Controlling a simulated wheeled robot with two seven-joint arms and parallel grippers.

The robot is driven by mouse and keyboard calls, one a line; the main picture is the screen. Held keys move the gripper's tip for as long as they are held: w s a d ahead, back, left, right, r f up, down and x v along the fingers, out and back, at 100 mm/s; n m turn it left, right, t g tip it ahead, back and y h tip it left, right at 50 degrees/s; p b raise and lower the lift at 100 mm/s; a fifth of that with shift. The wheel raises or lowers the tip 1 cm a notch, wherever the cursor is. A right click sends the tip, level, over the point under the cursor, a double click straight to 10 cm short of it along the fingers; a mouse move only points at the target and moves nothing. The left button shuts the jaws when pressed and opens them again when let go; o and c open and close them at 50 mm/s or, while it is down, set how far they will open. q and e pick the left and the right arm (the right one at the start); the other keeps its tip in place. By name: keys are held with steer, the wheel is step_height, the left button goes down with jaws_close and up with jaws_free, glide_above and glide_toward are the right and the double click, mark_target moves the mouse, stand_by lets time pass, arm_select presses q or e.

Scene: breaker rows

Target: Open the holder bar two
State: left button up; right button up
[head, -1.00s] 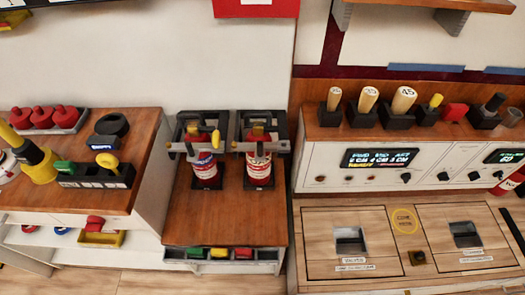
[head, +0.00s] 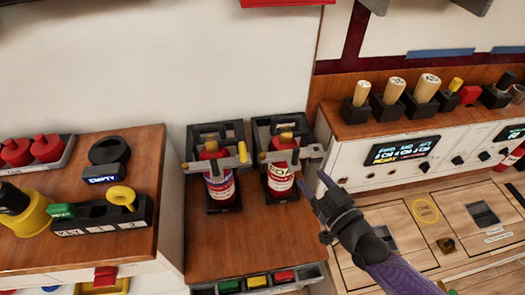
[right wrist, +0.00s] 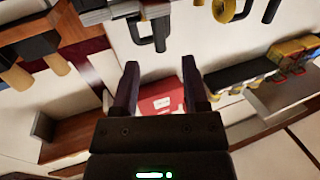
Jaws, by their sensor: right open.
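Two dark holders stand side by side on the wooden counter in the head view, each with a red canister. The left canister (head: 219,180) sits behind a grey bar with a yellow handle. The right canister (head: 281,180) sits behind the second holder bar (head: 290,154), a grey bar lying across its upper part with its end block at the right. My right gripper (head: 316,190) is open and empty, right of the right canister and below that bar end, apparently apart from it. Its two fingers (right wrist: 161,78) show spread in the right wrist view. My left gripper is not in view.
A console with a lit display (head: 403,149) and several wooden-handled tools stands right. A lower wooden panel (head: 415,217) lies beneath my right arm. Left, another counter holds a black tray (head: 105,215) and a yellow cup. The counter front before the canisters (head: 235,245) is clear.

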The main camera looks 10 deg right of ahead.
mark_target(294, 152)
steer(key=b+x, duration=0.1)
steer(key=x, duration=0.5)
steer(key=b+x, duration=0.1)
steer(key=x, duration=0.2)
steer(key=shift+d+r+b, duration=0.1)
steer(key=shift+r+b, duration=0.2)
steer(key=shift+b, duration=0.05)
steer(key=shift+w+r, duration=0.1)
steer(key=shift+w, duration=0.3)
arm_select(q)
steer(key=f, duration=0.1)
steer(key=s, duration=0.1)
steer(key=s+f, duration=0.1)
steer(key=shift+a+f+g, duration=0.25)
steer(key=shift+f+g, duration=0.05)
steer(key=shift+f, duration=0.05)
arm_select(e)
jaws_close()
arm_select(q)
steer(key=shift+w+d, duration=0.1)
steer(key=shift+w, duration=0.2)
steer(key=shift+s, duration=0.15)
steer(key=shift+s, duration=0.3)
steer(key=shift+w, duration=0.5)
